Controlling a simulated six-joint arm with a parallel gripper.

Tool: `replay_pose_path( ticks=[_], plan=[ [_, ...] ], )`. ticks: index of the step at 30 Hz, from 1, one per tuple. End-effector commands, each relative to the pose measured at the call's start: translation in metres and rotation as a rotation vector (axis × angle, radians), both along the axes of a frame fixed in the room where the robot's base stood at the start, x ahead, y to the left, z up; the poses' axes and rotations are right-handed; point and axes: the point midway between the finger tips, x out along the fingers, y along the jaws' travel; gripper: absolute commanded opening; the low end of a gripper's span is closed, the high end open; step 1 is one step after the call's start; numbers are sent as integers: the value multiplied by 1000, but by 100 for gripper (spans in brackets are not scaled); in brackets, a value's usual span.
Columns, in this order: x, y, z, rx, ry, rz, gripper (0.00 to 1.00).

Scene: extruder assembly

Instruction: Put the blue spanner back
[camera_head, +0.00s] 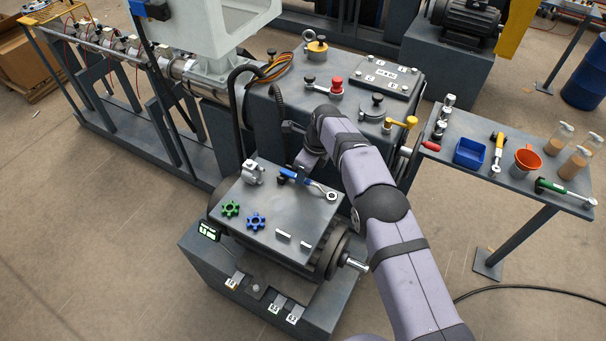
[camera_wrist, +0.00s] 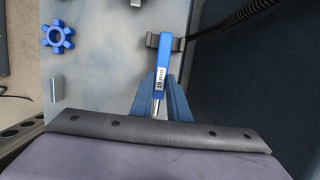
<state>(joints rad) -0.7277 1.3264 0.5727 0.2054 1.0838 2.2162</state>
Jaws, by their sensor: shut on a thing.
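The blue spanner (camera_head: 292,175) is at the grey top plate (camera_head: 285,222) of the machine, with its blue handle at the left and its metal ring end at the right in the head view. In the wrist view its blue handle (camera_wrist: 163,62), with a white size label, points away from me. My gripper (camera_wrist: 160,103) is shut on the spanner, one finger on each side near the handle's lower end. The handle's far end overlaps a small grey bracket (camera_wrist: 178,44); I cannot tell whether it rests in it. The ring end is hidden in the wrist view.
A green star part (camera_head: 230,208), a blue star part (camera_head: 256,221) and a metal fitting (camera_head: 252,172) are on the plate. A side table at the right holds a blue tray (camera_head: 469,153), an orange cup (camera_head: 526,160), a green-handled tool (camera_head: 553,187) and bottles.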

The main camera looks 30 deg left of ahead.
Motion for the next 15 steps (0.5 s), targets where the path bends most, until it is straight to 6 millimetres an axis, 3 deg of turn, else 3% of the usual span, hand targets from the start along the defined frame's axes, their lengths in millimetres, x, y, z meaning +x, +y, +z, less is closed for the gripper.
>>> replay_pose_path(
  ticks=[11, 12, 15],
  plan=[
    [0, 0, -5, 1, -1, 0, 0],
    [0, 0, -5, 1, -1, 0, 20],
    [0, 0, -5, 1, -1, 0, 37]
  ],
)
